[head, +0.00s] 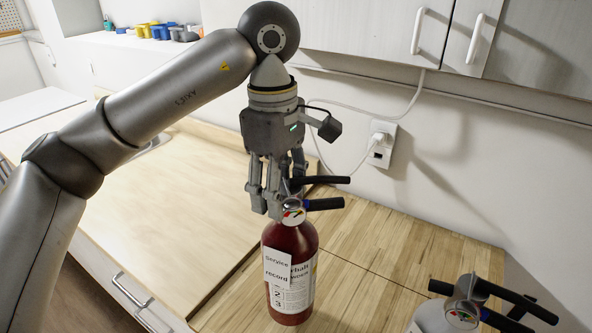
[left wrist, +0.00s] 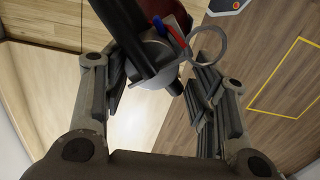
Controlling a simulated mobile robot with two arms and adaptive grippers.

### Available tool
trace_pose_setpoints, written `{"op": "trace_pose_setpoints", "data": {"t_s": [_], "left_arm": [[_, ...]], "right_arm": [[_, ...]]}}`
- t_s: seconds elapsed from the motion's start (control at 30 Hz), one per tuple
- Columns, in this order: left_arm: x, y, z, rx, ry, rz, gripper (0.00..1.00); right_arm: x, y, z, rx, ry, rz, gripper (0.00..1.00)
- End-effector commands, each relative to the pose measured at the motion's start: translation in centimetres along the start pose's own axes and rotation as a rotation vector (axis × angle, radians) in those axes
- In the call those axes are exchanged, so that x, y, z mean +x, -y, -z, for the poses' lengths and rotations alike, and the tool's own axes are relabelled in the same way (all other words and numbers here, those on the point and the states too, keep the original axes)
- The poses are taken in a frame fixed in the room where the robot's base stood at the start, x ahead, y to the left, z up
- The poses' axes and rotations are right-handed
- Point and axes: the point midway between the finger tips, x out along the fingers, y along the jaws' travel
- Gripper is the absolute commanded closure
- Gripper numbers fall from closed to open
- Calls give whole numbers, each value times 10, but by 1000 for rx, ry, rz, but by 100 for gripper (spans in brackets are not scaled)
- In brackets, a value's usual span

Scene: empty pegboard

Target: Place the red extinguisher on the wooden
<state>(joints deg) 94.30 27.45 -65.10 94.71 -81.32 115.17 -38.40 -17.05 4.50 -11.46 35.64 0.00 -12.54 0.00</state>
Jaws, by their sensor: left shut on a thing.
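The red extinguisher (head: 306,238) is upright below my left gripper, with a white label, a paper service tag and a black handle with a blue part. My left gripper (head: 278,208) points down and is shut on the extinguisher's top by the valve. In the left wrist view, the fingers (left wrist: 155,85) lie on either side of the valve head, with a metal ring (left wrist: 222,50) and a red pin beside it. The wooden counter (head: 400,250) with plank pattern lies under and behind the extinguisher. I cannot tell whether its base touches the wood. My right gripper is not in view.
A pale extinguisher (head: 432,318) with black handles stands at the lower right. A lighter wooden board (head: 160,215) lies to the left, largely clear. A wall socket (head: 381,145) with a cable and white cabinets (head: 350,30) are behind. Small coloured objects (head: 155,31) sit far back.

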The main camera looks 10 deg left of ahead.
Motion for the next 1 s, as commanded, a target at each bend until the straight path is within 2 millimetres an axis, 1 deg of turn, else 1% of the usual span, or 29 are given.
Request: {"op": "trace_pose_setpoints", "data": {"t_s": [0.03, 0.33, 0.6, 0.7, 0.97, 1.0], "left_arm": [[-2, -1, 2, 0, 6, -9, 100], [9, -2, 12, 0, 5, -9, 100], [34, -2, 14, 1, 4, -8, 100], [39, -2, 14, 1, 4, -10, 100], [41, -3, 14, 1, 4, -10, 100], [46, -2, 14, 1, 1, 0, 43]], "right_arm": [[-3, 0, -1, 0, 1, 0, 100], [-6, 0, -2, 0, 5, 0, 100], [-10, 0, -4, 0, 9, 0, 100], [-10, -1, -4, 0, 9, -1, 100], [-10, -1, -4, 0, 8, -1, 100], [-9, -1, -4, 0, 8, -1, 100]]}}
